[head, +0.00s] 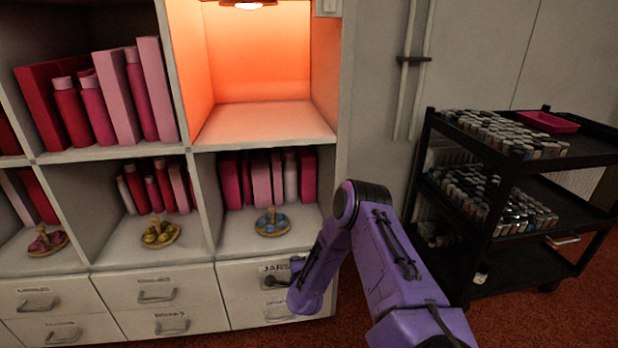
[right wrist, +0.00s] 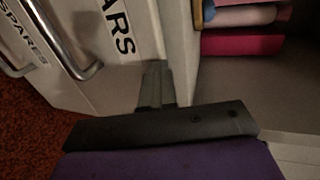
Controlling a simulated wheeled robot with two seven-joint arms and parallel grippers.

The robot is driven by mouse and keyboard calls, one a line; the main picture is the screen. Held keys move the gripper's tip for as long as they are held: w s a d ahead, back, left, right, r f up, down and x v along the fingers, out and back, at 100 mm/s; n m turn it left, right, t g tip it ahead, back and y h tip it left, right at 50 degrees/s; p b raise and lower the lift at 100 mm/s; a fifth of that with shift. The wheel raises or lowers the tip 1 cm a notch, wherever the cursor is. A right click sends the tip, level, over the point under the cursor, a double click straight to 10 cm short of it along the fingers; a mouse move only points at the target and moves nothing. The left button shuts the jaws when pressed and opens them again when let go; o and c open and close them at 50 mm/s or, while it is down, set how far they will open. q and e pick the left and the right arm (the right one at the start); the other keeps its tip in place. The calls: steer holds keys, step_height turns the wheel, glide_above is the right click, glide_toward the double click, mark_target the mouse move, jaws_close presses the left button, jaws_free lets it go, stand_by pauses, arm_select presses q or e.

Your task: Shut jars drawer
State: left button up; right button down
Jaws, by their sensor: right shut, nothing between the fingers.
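The jars drawer (head: 241,276), a pale front marked JARS, is in the bottom right of the cabinet in the head view. My purple right arm covers its right part. It looks flush or nearly flush with its neighbours; a small gap cannot be told. In the right wrist view its front (right wrist: 124,82) shows the letters ARS and a metal handle (right wrist: 72,55). My right gripper (head: 277,283) is shut and empty, at the drawer front. In the wrist view its fingertips (right wrist: 155,72) are at the front, near its edge; contact cannot be told. My left gripper is out of view.
Below is a drawer marked SPARES (right wrist: 22,50). Shelves above hold pink and red boxes and bottles, and small round turntables, one (head: 272,224) just above the jars drawer. A black trolley (head: 500,200) full of small jars stands right of my right arm.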

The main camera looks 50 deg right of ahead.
steer(key=shift+w+r, duration=0.15)
steer(key=shift+r, duration=0.05)
steer(key=f+p+v, duration=0.1)
steer(key=p+v, duration=0.2)
steer(key=v, duration=1.1)
steer(key=shift+s+f+p, duration=0.25)
steer(key=shift+f+p, duration=0.05)
steer(key=shift+f, duration=0.05)
